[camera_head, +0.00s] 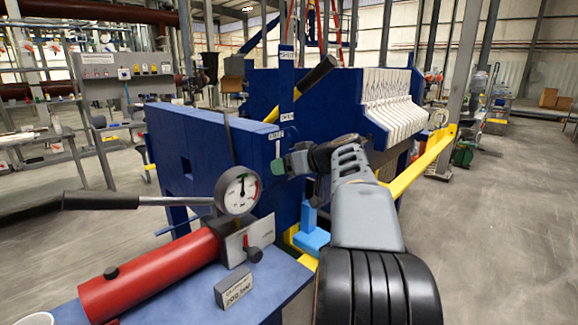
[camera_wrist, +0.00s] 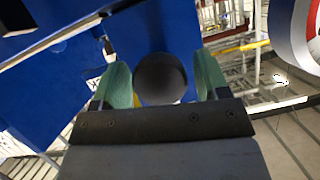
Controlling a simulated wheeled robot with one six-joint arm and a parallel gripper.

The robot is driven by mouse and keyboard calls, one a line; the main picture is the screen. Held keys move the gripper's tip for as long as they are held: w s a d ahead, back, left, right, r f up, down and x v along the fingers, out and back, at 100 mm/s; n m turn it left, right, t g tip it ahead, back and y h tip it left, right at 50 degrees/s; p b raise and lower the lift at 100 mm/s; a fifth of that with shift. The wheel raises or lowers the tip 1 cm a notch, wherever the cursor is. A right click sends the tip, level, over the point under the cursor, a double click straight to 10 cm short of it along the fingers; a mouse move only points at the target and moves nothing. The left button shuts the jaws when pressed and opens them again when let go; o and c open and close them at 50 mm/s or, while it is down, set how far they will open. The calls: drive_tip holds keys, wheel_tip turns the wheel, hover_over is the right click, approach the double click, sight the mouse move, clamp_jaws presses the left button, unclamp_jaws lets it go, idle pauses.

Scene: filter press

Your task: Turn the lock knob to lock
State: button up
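A dark round knob (camera_wrist: 160,78), which appears to be the lock knob, sits between my green fingertips in the wrist view, in front of a blue panel (camera_wrist: 120,40). My gripper (camera_wrist: 163,84) is open around it, with one fingertip on each side and little gap; firm contact is not visible. In the head view my gripper (camera_head: 279,167) is beside the front blue plate (camera_head: 232,140) of the press, and its fingertips point left. The knob between the fingers is hidden there.
A red cylinder (camera_head: 150,275) with a pressure gauge (camera_head: 239,191), a long black-handled lever (camera_head: 100,201) and a black knob (camera_head: 255,254) stands at the lower left. A small labelled block (camera_head: 233,287) lies on the blue table. Open floor is at the right.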

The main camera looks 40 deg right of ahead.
drive_tip(key=c, duration=0.7)
drive_tip(key=shift+c, duration=0.2)
drive_tip(key=m+y, duration=0.2)
drive_tip(key=m, duration=0.1)
drive_tip(key=m+y, duration=0.2)
drive_tip(key=m, duration=0.1)
drive_tip(key=shift+m+p, duration=0.3)
drive_tip(key=m+t+y, duration=0.1)
drive_tip(key=m, duration=0.2)
drive_tip(key=shift+y+p, duration=0.4)
drive_tip(key=shift+m+t+y+p, duration=0.4)
drive_tip(key=shift+m+t, duration=0.4)
drive_tip(key=shift+m, duration=1.3)
